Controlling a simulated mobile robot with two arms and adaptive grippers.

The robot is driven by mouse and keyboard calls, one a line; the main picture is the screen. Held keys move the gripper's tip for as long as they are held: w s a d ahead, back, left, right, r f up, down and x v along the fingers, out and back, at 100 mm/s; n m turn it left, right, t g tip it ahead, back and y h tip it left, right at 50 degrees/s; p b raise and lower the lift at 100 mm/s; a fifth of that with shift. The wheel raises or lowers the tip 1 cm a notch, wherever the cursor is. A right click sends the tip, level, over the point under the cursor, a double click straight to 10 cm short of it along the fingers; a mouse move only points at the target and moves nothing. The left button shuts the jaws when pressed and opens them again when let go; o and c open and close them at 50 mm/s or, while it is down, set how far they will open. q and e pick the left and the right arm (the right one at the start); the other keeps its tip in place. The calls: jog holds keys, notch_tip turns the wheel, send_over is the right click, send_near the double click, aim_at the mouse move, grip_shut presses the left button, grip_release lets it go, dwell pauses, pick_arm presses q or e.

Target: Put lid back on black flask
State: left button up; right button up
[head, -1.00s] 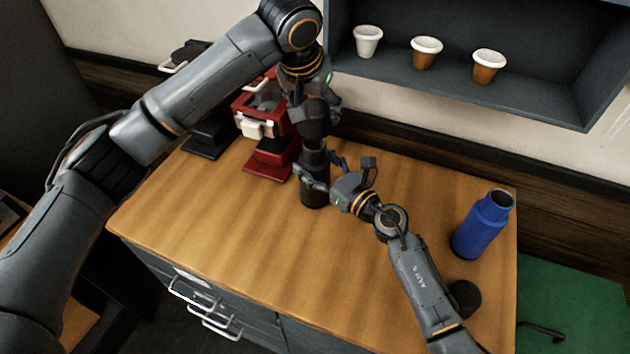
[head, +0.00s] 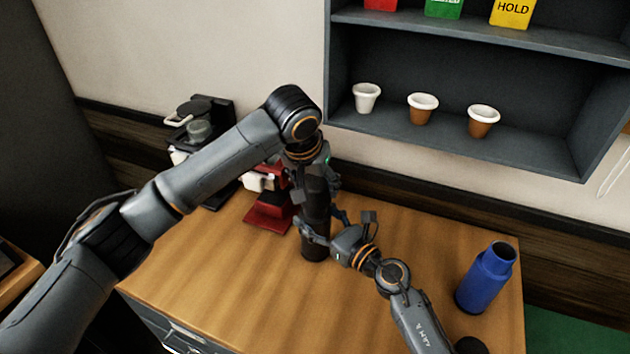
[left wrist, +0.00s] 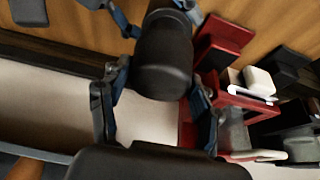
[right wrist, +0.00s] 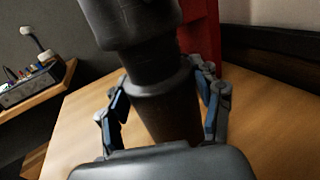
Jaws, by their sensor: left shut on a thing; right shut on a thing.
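The black flask (head: 315,247) stands upright on the wooden counter. My right gripper (head: 318,224) is shut around its upper body. In the right wrist view the flask (right wrist: 165,110) is between the fingers. My left gripper (head: 316,180) is above the flask, shut on the black lid (left wrist: 163,65). The lid shows at the top of the right wrist view (right wrist: 130,15), at the flask's mouth, and no clear gap shows between them. I cannot tell whether it is fully seated. The flask's rim is hidden.
A blue flask (head: 485,277) without a lid stands at the counter's right. A dark round object (head: 470,345) is near the bottom edge. A red brewer (head: 268,212) and a black brewer (head: 212,190) stand at the left back. A shelf with cups (head: 423,108) hangs above. The front counter (head: 235,290) is clear.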

aim_at(315, 227)
pick_arm(q)
jog(key=shift+f, duration=0.9)
jog(key=shift+f, duration=0.6)
jog(key=m, duration=0.2)
jog(key=m+g+h, duration=0.1)
jog(key=m, duration=0.2)
jog(key=shift+h, duration=0.3)
jog(key=m+g, duration=0.1)
jog(key=m, duration=0.1)
jog(key=m+g, duration=0.1)
jog(key=m, duration=0.2)
jog(key=shift+w+h, duration=0.1)
jog(key=shift+h, duration=0.3)
jog(key=m+g, duration=0.1)
jog(key=m, duration=0.1)
jog(key=m+g, duration=0.1)
jog(key=m, duration=0.2)
jog(key=shift+m, duration=0.3)
jog(key=m+g, duration=0.1)
jog(key=m, duration=0.3)
jog(key=o, duration=1.1)
